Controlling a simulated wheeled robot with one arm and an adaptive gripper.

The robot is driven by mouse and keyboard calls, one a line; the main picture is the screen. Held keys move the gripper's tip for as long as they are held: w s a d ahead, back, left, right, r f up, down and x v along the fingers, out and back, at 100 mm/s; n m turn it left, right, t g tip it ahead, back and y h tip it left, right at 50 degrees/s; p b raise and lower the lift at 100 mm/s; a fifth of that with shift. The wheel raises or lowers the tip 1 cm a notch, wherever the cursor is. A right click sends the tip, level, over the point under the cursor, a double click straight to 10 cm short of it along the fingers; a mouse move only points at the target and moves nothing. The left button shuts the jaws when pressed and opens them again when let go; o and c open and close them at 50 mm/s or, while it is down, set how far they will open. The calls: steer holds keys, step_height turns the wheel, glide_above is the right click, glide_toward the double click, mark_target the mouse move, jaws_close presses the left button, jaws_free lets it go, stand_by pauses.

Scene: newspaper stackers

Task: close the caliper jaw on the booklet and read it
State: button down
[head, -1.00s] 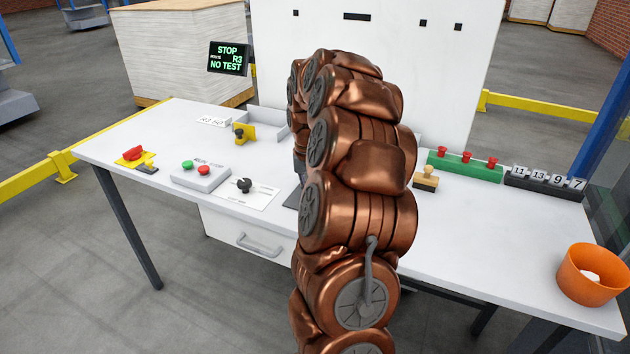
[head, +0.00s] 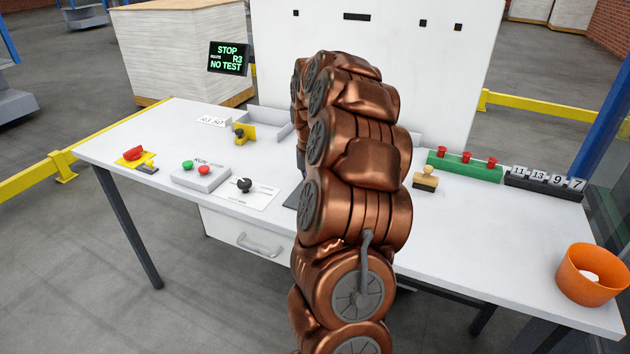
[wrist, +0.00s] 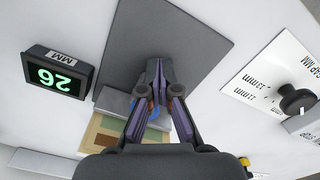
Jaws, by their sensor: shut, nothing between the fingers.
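In the wrist view, my gripper (wrist: 157,68) is shut and empty, its fingertips together above a dark grey plate (wrist: 190,40). A light grey block (wrist: 115,101), which looks like part of the caliper, lies at the plate's edge left of the fingers. A tan, brown and green flat item, likely the booklet (wrist: 98,138), lies against it, partly under my gripper. A bit of blue shows between the fingers, mostly hidden. In the head view my arm hides the gripper and most of the caliper area.
A black selector knob (wrist: 297,98) stands right of the plate; it also shows in the head view (head: 244,185). The button box (head: 200,177), stamp (head: 426,178), green rack (head: 464,165) and orange bowl (head: 590,275) stand on the white table (head: 480,245).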

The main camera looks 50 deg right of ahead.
steer(key=shift+w+d, duration=0.25)
steer(key=shift+d, duration=0.7)
stand_by(0.9)
steer(key=shift+a, duration=0.1)
steer(key=shift+s+a+b, duration=0.25)
steer(key=shift+a+b, duration=0.05)
steer(key=shift+a, duration=0.4)
steer(key=shift+s+a+b, duration=0.2)
steer(key=shift+a+b, duration=0.05)
steer(key=shift+a, duration=0.45)
steer(key=shift+r+p, duration=0.6)
steer(key=shift+r, duration=2.4)
step_height(320, 180, up, 12)
